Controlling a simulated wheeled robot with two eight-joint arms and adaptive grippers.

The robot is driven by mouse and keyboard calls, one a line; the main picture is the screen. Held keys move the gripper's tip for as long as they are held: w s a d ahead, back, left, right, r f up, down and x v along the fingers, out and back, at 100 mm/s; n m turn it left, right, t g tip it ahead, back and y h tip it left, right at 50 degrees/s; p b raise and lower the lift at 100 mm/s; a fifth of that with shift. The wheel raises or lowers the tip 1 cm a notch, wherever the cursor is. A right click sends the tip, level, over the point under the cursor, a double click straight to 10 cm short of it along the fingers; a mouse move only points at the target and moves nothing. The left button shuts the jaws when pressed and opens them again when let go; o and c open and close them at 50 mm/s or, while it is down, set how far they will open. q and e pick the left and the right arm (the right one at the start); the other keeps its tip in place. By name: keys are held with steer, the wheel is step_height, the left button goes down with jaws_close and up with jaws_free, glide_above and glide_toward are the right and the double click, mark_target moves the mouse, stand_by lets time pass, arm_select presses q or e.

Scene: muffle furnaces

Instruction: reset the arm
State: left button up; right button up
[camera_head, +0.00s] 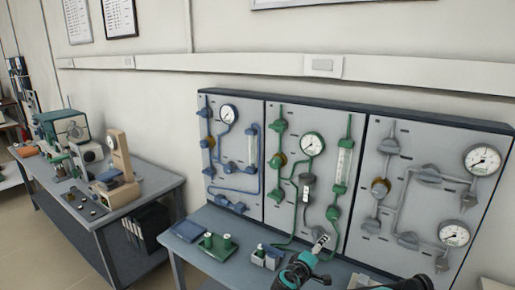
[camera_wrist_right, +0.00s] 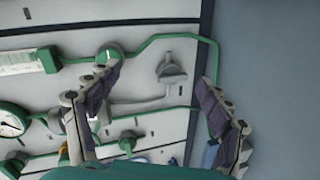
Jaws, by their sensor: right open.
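My right gripper (camera_head: 321,262) shows at the bottom of the head view, in front of the green middle panel, with its arm coming in from the lower right. In the right wrist view its two dark-padded fingers (camera_wrist_right: 158,78) stand wide apart with nothing between them. Behind them are a grey panel face with green tubing (camera_wrist_right: 160,38), a grey valve (camera_wrist_right: 171,71) and a white gauge (camera_wrist_right: 12,122). My left gripper is not in view.
A wall panel with blue (camera_head: 230,150), green (camera_head: 310,170) and grey (camera_head: 425,180) sections stands at the back of a bench (camera_head: 200,217). Small fittings (camera_head: 217,246) lie on the bench. A second table (camera_head: 160,180) with instruments stands at left. Floor shows between them.

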steer(key=s+d+r+m+g+y, duration=0.1)
steer(key=s+r+m+g+y, duration=0.1)
steer(key=s, duration=0.6)
steer(key=s+d+r+m+g+y, duration=0.1)
steer(key=s+r+m+y, duration=0.15)
steer(key=s, duration=0.55)
steer(key=s+a+f+m+y, duration=0.1)
steer(key=s+a+m+y, duration=0.1)
steer(key=s, duration=0.7)
steer(key=s+a+f+m+g+y, duration=0.1)
steer(key=s+a, duration=0.3)
steer(key=s, duration=0.6)
steer(key=shift+a+f+m+g+y, duration=0.2)
steer(key=shift+f+m+g+y, duration=0.15)
steer(key=shift+y, duration=0.4)
